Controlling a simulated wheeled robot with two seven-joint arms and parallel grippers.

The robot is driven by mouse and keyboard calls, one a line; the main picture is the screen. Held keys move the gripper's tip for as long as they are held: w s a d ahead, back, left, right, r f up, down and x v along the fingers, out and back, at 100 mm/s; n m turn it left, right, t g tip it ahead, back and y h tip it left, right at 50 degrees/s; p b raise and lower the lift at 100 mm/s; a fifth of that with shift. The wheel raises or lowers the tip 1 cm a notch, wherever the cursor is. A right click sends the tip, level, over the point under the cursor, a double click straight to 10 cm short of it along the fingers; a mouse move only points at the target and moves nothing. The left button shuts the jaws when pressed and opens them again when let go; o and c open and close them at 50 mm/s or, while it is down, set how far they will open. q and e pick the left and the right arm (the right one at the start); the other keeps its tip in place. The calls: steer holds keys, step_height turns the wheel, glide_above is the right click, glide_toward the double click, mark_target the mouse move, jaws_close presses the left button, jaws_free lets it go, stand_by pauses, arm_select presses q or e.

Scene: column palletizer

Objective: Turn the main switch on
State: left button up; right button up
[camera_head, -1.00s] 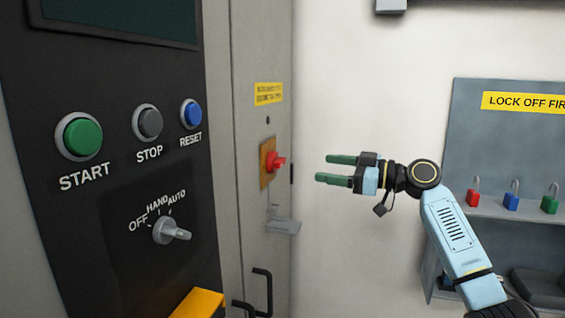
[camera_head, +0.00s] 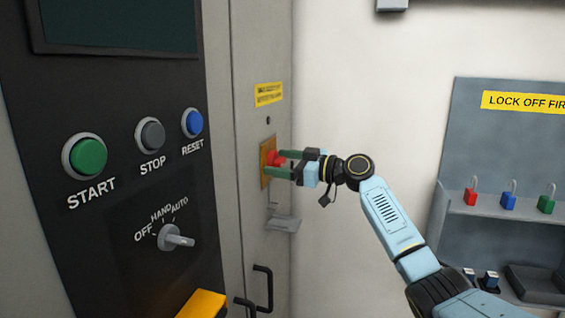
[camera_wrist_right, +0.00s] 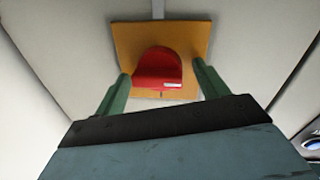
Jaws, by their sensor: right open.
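The main switch is a red handle (camera_head: 275,158) on a yellow-orange plate (camera_head: 266,176), set on the grey cabinet's side panel. In the right wrist view the red handle (camera_wrist_right: 158,70) sits in front of its plate (camera_wrist_right: 190,35). My right gripper (camera_head: 287,164) is at the switch, with its green fingers pointing at the plate. My left gripper is not in view.
The black control panel at left carries START (camera_head: 85,156), STOP (camera_head: 150,134) and RESET (camera_head: 192,123) buttons and a selector knob (camera_head: 174,237). A small grey ledge (camera_head: 283,224) and black handle (camera_head: 264,288) lie below the switch. A padlock shelf (camera_head: 520,213) stands right.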

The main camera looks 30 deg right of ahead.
steer(key=c, duration=0.9)
